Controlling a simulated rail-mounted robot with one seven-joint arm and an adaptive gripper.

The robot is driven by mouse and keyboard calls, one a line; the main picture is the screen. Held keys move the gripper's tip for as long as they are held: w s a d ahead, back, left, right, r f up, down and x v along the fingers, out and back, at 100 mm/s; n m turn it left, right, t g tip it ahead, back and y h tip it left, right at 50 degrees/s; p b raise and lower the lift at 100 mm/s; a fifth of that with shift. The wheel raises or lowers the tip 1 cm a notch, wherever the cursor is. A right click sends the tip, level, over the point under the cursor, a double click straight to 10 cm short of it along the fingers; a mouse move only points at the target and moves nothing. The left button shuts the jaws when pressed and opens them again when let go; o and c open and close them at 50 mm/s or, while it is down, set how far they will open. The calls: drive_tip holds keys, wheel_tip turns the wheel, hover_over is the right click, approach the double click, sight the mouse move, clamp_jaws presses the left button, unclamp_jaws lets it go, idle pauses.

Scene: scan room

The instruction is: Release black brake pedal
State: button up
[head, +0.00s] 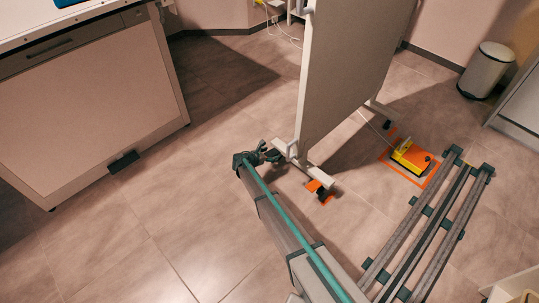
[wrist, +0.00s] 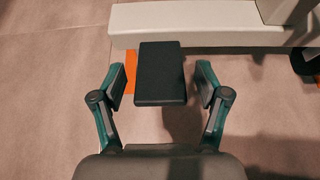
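The black brake pedal (wrist: 161,75) is a flat dark rectangular pad in the middle of the wrist view, against the pale foot bar (wrist: 200,22) of a standing panel. My gripper (wrist: 160,84) is open, with one finger on each side of the pedal and a visible gap on both sides. I cannot tell the height of the fingertips against the pedal. In the head view my gripper (head: 264,154) is low beside the near end of the panel's foot, where the pedal cannot be made out clearly.
The tall grey panel (head: 352,75) stands on feet with dark castors, with orange floor marks nearby. A yellow-and-black foot device (head: 411,157) sits in an orange floor outline. A cabinet (head: 95,105) with a black pedal-like part (head: 123,162) stands left. Floor between is clear.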

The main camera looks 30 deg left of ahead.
drive_tip(key=v, duration=1.2)
drive_tip(key=shift+r, duration=0.15)
idle(0.3)
